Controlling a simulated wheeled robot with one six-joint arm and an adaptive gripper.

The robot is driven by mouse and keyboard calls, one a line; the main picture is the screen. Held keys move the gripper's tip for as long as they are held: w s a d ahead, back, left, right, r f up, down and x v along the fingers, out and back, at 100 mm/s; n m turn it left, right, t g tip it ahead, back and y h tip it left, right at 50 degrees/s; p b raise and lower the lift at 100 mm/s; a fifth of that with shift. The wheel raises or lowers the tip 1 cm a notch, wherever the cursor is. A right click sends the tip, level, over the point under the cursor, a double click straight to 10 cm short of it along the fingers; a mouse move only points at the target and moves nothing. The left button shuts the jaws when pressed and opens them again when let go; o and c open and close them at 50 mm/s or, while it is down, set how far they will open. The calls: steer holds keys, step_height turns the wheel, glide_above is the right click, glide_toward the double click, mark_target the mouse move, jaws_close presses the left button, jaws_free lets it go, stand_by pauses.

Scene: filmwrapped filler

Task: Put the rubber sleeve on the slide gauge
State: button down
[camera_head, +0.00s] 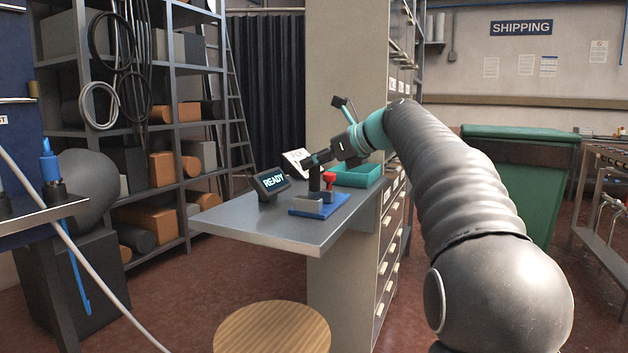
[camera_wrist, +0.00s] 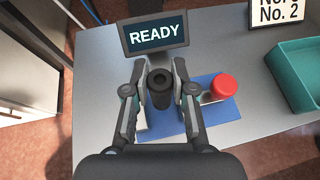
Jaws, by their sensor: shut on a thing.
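A black hollow cylinder, likely the rubber sleeve (camera_wrist: 160,97), stands between my fingers with its round opening facing up in the wrist view. My gripper (camera_wrist: 159,90) is shut on it; in the head view my gripper (camera_head: 316,162) is over the blue base. The blue base (camera_head: 338,208) lies on the grey table and also shows in the wrist view (camera_wrist: 195,122). On it are a grey block (camera_head: 306,205) and a red-knobbed piece (camera_head: 329,179). I cannot tell which part is the slide gauge. My fingers and the sleeve hide part of the base.
A display reading READY (camera_head: 271,182) stands behind the blue base on the table (camera_head: 262,225). A teal tray (camera_head: 358,174) and a "No. 2" sign (camera_wrist: 276,12) are to the right in the wrist view. A wooden stool (camera_head: 271,330) stands in front. The table's near left is clear.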

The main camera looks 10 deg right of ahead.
mark_target(319, 173)
steer(key=shift+f+b, duration=1.65)
steer(key=shift+b, duration=0.05)
steer(key=shift+f, duration=0.15)
steer(key=c, duration=1)
jaws_free()
steer(key=shift+o, duration=0.2)
steer(key=shift+r, duration=0.25)
steer(key=p+v, duration=0.1)
steer(key=v, duration=1.1)
